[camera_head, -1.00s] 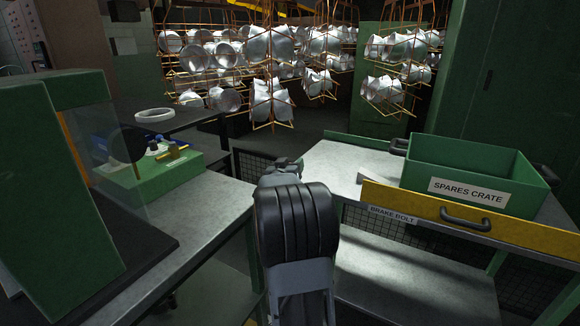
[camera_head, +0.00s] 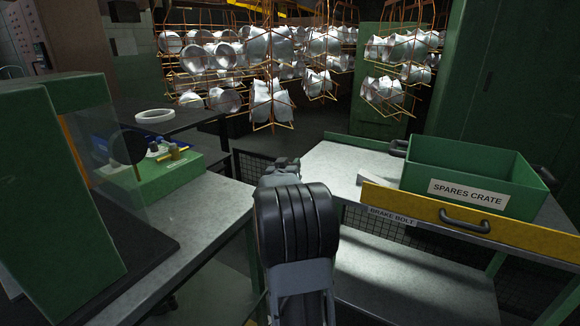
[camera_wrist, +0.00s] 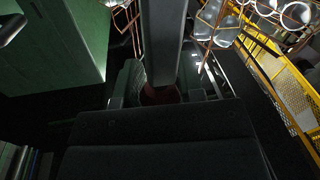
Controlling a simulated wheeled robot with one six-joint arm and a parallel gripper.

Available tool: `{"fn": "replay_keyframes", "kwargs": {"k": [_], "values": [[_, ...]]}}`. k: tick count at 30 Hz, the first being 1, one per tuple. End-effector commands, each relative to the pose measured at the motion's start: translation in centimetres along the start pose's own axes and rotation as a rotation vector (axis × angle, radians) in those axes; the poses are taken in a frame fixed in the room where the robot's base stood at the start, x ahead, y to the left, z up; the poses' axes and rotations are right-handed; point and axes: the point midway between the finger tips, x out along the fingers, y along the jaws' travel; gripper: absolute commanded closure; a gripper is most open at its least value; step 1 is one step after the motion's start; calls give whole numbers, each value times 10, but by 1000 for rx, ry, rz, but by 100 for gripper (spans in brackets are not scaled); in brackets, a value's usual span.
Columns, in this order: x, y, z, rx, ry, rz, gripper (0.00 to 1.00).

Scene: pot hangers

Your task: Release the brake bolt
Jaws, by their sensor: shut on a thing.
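My gripper (camera_head: 280,165) is seen from behind in the head view, near the middle, over the gap between the two benches. In the wrist view my gripper (camera_wrist: 160,88) is shut on a dark red part (camera_wrist: 160,95) at the foot of a grey upright bar. Most of this part is hidden between the fingers, and I cannot tell whether it is the brake bolt. A BRAKE BOLT label (camera_head: 392,217) is on the front edge of the right bench, below a yellow panel. No bolt shows clearly in the head view.
A green spares crate (camera_head: 470,178) stands on the right bench (camera_head: 335,160), behind the yellow panel (camera_head: 520,235). The left bench (camera_head: 190,215) holds a green box with brass fittings (camera_head: 165,175). Wire racks of metal pots (camera_head: 270,85) hang behind.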

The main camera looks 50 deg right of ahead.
Motion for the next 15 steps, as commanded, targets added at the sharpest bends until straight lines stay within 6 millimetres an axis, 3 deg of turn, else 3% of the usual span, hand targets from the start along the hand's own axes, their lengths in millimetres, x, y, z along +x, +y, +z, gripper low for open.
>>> {"fn": "replay_keyframes", "kwargs": {"k": [1,7,15], "values": [[0,3,-13,1,2,1,100],[0,9,-44,2,2,2,100],[0,9,-46,3,7,3,100]]}}
